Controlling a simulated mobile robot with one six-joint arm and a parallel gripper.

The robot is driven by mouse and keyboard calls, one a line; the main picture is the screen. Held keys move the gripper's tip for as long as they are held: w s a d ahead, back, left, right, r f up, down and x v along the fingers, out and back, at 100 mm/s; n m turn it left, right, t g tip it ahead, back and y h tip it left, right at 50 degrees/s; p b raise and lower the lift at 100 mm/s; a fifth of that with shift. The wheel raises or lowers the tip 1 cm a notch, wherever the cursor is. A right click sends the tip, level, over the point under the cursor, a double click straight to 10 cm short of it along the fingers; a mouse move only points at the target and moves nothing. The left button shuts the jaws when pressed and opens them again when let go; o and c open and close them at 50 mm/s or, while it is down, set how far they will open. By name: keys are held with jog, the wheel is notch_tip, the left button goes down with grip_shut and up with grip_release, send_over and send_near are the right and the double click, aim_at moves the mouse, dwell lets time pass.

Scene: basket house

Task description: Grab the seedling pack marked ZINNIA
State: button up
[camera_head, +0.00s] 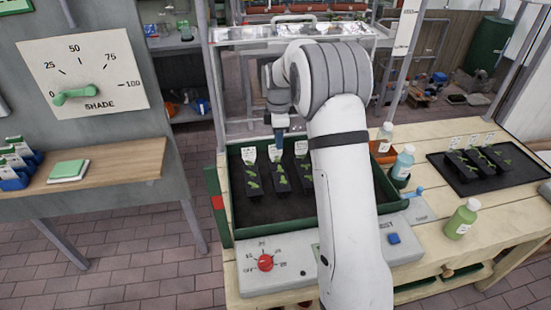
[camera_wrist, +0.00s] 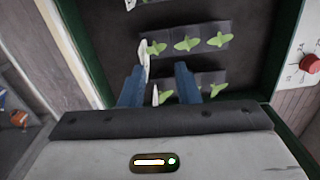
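Several black seedling packs with green sprouts and white labels stand in a dark-bedded green tray (camera_head: 213,196). In the head view I see a left pack (camera_head: 253,182), a middle pack (camera_head: 280,178) and a right pack (camera_head: 305,174), partly behind my arm. The label print is too small to read, so I cannot tell which is ZINNIA. My gripper (camera_head: 278,150) is low over the tray at the middle pack's label. In the wrist view my gripper (camera_wrist: 159,74) has its blue fingers apart, with a thin white label (camera_wrist: 155,95) between them. Contact is unclear.
A dark tray (camera_head: 440,165) with more labelled seedling packs lies on the bench at right. Bottles (camera_head: 403,163) and (camera_head: 461,219) stand near it. A control panel with a red knob (camera_head: 265,263) fronts the green tray. A shade dial (camera_head: 75,95) hangs on the left wall.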

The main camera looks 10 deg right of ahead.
aim_at(275, 161)
jog(key=shift+n, duration=0.5)
jog(key=f, duration=0.2)
jog(key=w+f+p, duration=0.1)
jog(key=f, duration=0.2)
jog(key=w+f+p, duration=0.1)
jog(key=f, duration=0.2)
jog(key=shift+w+a, duration=0.15)
jog(key=shift+a, duration=0.05)
jog(key=shift+c, duration=0.3)
grip_shut()
dwell(0.5)
